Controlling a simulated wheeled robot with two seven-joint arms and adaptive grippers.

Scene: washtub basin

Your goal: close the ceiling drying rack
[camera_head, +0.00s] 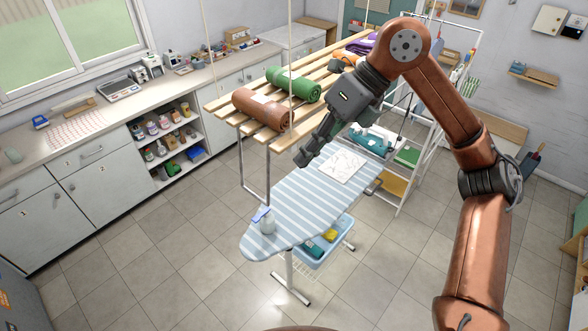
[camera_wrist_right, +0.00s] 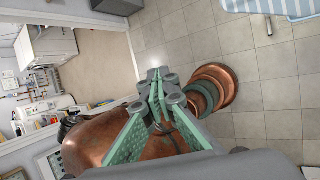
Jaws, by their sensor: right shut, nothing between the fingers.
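The ceiling drying rack (camera_head: 262,132) is a frame of light wooden slats hung on pale cords. It hangs low, over the far end of the ironing board, with rolled towels on it. A brown roll (camera_head: 263,108) and a green roll (camera_head: 294,84) lie on its near part. My right gripper (camera_head: 304,158) is shut and empty, pointing down beside the rack's near right edge. From this view I cannot tell whether it touches the rack. The right wrist view shows its green fingers (camera_wrist_right: 158,82) together, above the floor and my own body. My left gripper is not in view.
A striped ironing board (camera_head: 290,200) stands below the gripper, with a spray bottle (camera_head: 266,222) on it and a blue basin (camera_head: 328,243) under it. A shelved rack (camera_head: 408,165) stands behind my arm. A counter (camera_head: 100,120) runs along the left wall. Floor at left front is clear.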

